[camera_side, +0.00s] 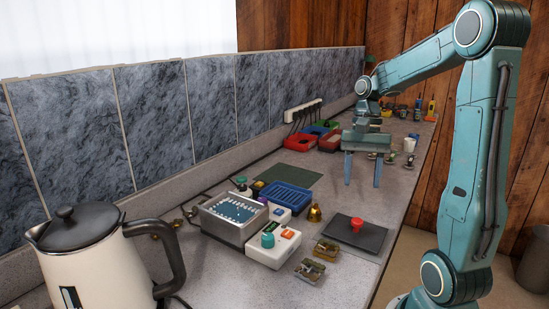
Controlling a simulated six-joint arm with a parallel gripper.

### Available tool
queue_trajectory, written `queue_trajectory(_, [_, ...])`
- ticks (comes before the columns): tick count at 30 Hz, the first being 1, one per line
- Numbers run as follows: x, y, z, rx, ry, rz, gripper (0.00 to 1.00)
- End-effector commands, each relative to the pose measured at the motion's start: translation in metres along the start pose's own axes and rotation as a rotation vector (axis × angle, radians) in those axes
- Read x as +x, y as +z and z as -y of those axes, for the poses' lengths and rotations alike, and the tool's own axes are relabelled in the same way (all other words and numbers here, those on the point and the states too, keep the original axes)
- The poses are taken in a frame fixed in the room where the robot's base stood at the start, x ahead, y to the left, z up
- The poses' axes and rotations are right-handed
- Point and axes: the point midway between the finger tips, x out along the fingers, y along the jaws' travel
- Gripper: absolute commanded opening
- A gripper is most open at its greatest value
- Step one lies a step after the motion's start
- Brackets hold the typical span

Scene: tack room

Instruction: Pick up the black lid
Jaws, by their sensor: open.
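The black lid (340,234) looks like a flat, dark square plate with a red knob (357,224) standing up from it. It lies flat on the grey bench near the front right edge. My gripper (362,186) points down with its two blue fingers wide apart and nothing between them. In the picture it is above the lid and apart from it; its exact height over the bench is hard to tell. The kettle (95,265) at the front left also has a dark lid of its own.
A metal bath (234,235) and a white device with a teal knob (268,241) stand left of the lid. A brass bell (314,213) and small brass pieces (310,270) are close by. A blue tray (286,199) and a green mat (289,175) lie behind. Red bins (330,142) stand farther back.

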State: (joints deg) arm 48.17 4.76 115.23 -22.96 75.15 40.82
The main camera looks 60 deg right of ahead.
Motion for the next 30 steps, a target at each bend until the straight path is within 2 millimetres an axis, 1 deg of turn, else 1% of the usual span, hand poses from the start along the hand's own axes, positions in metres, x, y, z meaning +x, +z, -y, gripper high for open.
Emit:
queue_trajectory(1, [0.008, 0.001, 0.000, 0.000, 0.002, 0.004, 0.52])
queue_trajectory(3, [0.018, 0.001, -0.001, -0.001, 0.004, 0.003, 0.52])
queue_trajectory(6, [0.031, 0.000, 0.000, -0.001, 0.002, 0.003, 0.52])
queue_trajectory(9, [0.040, 0.000, 0.000, -0.001, 0.002, 0.001, 0.52])
queue_trajectory(12, [0.045, 0.000, 0.000, -0.001, 0.003, 0.000, 0.52])
queue_trajectory(19, [0.047, 0.000, 0.000, 0.000, 0.002, -0.001, 0.52])
queue_trajectory(22, [0.051, 0.000, 0.000, 0.000, 0.003, 0.001, 0.52])
queue_trajectory(26, [0.063, 0.001, 0.000, -0.001, 0.003, 0.003, 0.52])
queue_trajectory(30, [0.080, 0.002, 0.000, -0.001, 0.004, 0.003, 0.52])
